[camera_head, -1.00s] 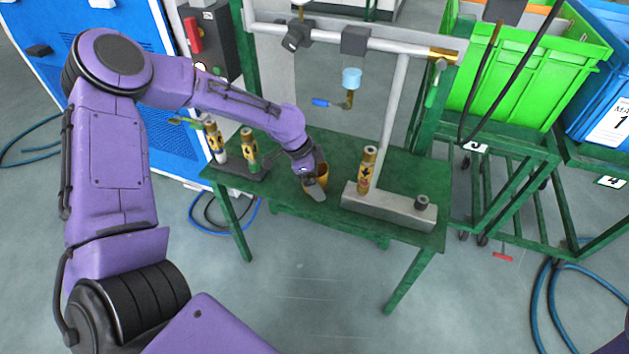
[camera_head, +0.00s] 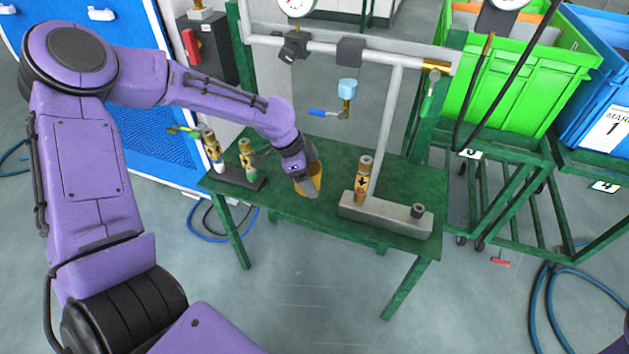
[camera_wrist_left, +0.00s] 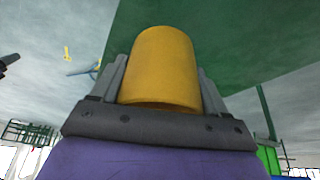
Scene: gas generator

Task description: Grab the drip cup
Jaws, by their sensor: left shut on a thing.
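The drip cup is a yellow-orange cylinder, and in the head view the cup (camera_head: 315,174) shows only partly behind my left gripper (camera_head: 307,188), above or at the green table's surface. In the left wrist view the cup (camera_wrist_left: 165,65) stands large between the two grey fingers of the left gripper (camera_wrist_left: 163,88), which are shut on its sides. Whether its base touches the table cannot be told. My right gripper is not in view.
The green table (camera_head: 290,207) also bears a grey stand (camera_head: 385,215) with a labelled brass cylinder (camera_head: 363,180) to the right. Two more cylinders (camera_head: 246,158) stand in a dark holder at left. A pipe with a blue-handled valve (camera_head: 330,113) hangs above. A green crate (camera_head: 515,80) is beyond.

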